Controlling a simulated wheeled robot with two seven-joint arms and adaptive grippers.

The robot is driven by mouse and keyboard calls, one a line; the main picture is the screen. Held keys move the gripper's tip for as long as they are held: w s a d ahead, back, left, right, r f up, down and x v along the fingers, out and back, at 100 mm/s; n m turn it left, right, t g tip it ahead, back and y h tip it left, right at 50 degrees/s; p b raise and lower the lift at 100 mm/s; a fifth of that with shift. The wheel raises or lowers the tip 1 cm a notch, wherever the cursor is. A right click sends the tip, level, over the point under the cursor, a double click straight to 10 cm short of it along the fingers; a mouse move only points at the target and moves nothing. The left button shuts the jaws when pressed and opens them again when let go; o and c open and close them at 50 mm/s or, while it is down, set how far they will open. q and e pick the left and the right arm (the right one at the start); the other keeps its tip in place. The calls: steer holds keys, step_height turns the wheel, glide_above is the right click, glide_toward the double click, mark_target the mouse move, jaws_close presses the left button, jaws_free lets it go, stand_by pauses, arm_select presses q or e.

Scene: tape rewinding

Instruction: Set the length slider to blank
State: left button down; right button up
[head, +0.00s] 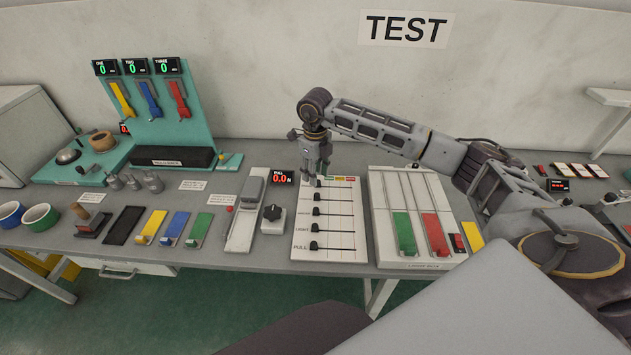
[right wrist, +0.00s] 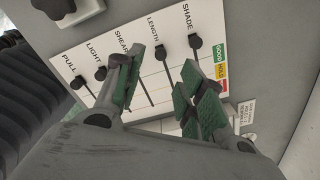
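The white slider panel (head: 341,243) lies on the bench with several black knobs in parallel slots, all near the labelled left end. In the right wrist view the length slider knob (right wrist: 160,52) sits at the label end of its slot, under the word LENGTH. It also shows in the head view (head: 317,197). My right gripper (head: 318,178) points down over the panel's far end. In the right wrist view its green-padded fingers (right wrist: 162,68) are apart, with the length knob showing between them and nothing held. My left gripper is not in view.
The shade knob (right wrist: 195,42) and light knob (right wrist: 101,73) flank the length slot's neighbourhood; a finger partly covers the shear knob. A rotary dial (head: 272,217) stands left of the panel. A board with green and red sliders (head: 437,235) lies right.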

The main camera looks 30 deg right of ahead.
steer(key=shift+r, duration=1.15)
